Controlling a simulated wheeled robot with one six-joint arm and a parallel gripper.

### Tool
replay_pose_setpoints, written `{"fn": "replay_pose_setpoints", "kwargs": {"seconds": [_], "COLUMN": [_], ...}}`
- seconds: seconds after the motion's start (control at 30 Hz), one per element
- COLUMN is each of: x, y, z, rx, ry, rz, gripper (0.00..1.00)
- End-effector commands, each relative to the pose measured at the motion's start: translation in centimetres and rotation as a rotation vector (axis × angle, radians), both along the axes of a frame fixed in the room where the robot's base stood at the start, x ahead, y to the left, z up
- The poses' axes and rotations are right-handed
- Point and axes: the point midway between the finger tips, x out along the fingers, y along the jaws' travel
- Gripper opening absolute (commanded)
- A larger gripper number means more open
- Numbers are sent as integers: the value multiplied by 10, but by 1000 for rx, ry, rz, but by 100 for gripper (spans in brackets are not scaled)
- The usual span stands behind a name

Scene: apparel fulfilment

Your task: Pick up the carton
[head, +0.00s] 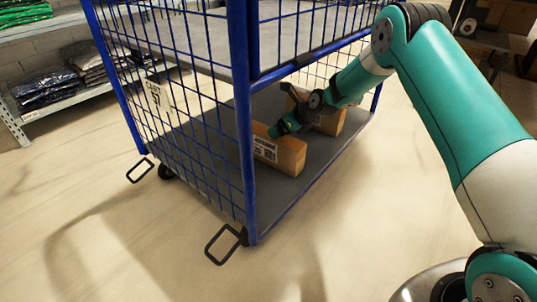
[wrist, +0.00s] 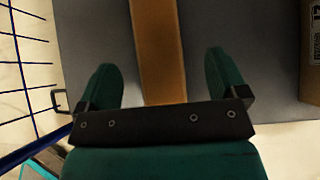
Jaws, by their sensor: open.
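My gripper (head: 283,128) is over the top of this carton, reaching in through the cart's open side. In the wrist view the carton (wrist: 158,35) is a narrow brown strip between the two green fingers of my gripper (wrist: 160,62). The fingers are open, with a gap on each side of the carton. The carton's lower part is hidden in the wrist view.
A second carton (head: 329,121) stands behind on the same deck, and shows at the right of the wrist view (wrist: 312,55). The cart's blue mesh (head: 195,120) and corner post (head: 242,130) are left of my arm. A shelf with folded clothes (head: 85,68) is farther left.

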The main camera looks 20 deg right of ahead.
Motion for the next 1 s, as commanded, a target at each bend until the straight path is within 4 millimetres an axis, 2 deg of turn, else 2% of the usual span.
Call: {"fn": "replay_pose_setpoints", "kwargs": {"seconds": [0.17, 0.5, 0.87, 0.93, 1.0], "x": [5, 25, 31, 31, 31], "y": [6, 27, 32, 32, 32], "z": [-9, -41, -42, -42, -42], "rx": [-1, -1, -1, -1, -1], "ry": [-1, -2, 0, 0, 0], "rz": [3, 6, 5, 5, 5], "gripper": [92, 92, 92, 80, 64]}}
